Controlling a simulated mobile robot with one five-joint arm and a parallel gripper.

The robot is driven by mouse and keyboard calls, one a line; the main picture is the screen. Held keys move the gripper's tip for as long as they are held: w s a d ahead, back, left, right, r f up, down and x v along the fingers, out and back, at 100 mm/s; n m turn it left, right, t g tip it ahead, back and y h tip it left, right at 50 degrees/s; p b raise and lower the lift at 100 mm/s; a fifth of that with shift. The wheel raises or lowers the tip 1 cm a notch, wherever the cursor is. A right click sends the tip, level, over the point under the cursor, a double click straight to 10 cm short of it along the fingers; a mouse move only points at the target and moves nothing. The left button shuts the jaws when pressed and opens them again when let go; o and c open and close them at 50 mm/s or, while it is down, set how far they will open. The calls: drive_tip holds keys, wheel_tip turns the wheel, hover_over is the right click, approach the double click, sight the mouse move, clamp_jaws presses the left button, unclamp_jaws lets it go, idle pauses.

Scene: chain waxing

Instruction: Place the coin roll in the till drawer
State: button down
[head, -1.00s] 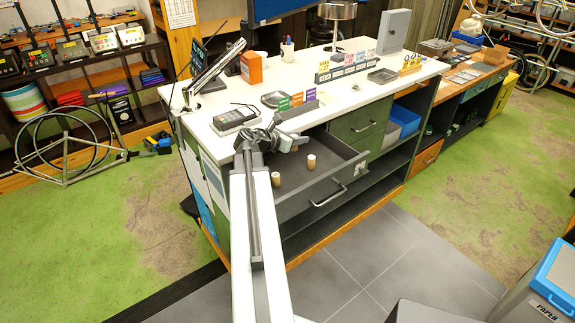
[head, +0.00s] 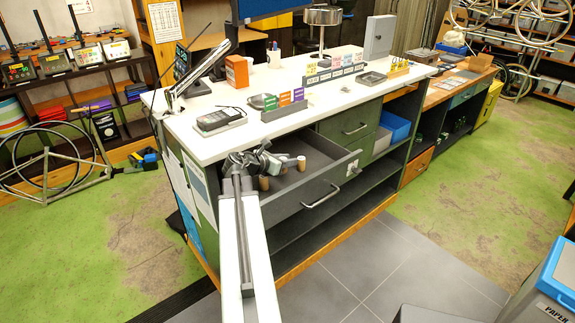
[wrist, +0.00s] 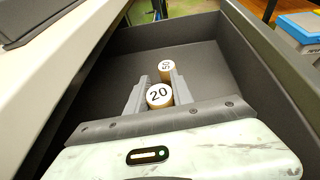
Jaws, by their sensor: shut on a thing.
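The till drawer (head: 312,207) is pulled open under the white counter, and it also shows in the wrist view (wrist: 215,60). My gripper (wrist: 158,92) is down inside the drawer, shut on the coin roll marked 20 (wrist: 159,96), which sits between its two grey fingers. That roll shows below my gripper in the head view (head: 264,184). A second roll marked 50 (wrist: 168,68) stands upright just past the fingertips and also shows in the head view (head: 301,163). I cannot tell whether the held roll touches the drawer floor.
The counter edge (wrist: 55,75) runs close along the left of my gripper. On the counter are a card terminal (head: 219,120) and small coloured card holders (head: 285,102). The far part of the drawer floor is bare. A blue-lidded paper bin (head: 555,275) stands at the lower right.

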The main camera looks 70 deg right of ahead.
drive_tip(key=shift+f+b, duration=0.45)
drive_tip(key=shift+a+f, duration=0.15)
drive_tip(key=c, duration=1.1)
unclamp_jaws()
